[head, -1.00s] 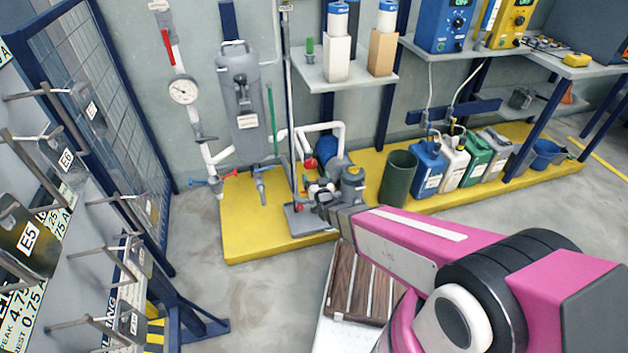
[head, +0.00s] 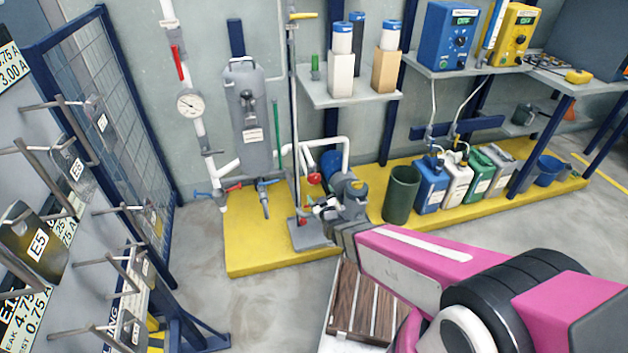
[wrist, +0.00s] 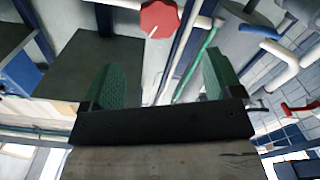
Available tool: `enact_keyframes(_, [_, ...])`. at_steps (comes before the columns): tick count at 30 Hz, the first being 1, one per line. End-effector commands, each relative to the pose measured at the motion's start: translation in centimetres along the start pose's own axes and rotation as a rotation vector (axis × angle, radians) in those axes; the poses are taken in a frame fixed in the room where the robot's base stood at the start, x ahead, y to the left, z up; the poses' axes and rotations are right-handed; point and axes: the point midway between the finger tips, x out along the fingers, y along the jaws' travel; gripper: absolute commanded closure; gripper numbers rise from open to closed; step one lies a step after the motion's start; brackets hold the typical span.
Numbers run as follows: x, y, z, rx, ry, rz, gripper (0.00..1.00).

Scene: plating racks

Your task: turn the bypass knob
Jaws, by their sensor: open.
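A red knob (head: 314,178) sits on the white pipework above the yellow platform in the head view; I take it for the bypass knob. In the wrist view the red knob (wrist: 160,19) is many-sided, with a pale pointer line on its face. My gripper (wrist: 158,76) is open, with green pads on both fingers and nothing between them. The knob lies beyond the fingertips, roughly between their lines, and apart from them. In the head view my gripper (head: 325,207) is small and partly confused with the pump parts beside it.
A grey pump (head: 349,192) stands close to my gripper on the yellow platform (head: 262,258). A grey tank (head: 247,115) and a gauge (head: 190,103) are on the wall behind. A dark green bin (head: 401,195) stands to the right. A green rod (wrist: 200,55) shows close by.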

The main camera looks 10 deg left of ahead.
Motion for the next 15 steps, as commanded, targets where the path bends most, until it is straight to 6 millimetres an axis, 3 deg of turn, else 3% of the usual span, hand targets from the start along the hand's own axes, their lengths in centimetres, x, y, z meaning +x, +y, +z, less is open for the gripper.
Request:
enact_keyframes(8, [2.7, -0.1, 0.1, 0.0, 0.002, 0.001, 0.15])
enact_keyframes(15, [6.9, -0.1, 0.2, 0.001, 0.002, 0.001, 0.15])
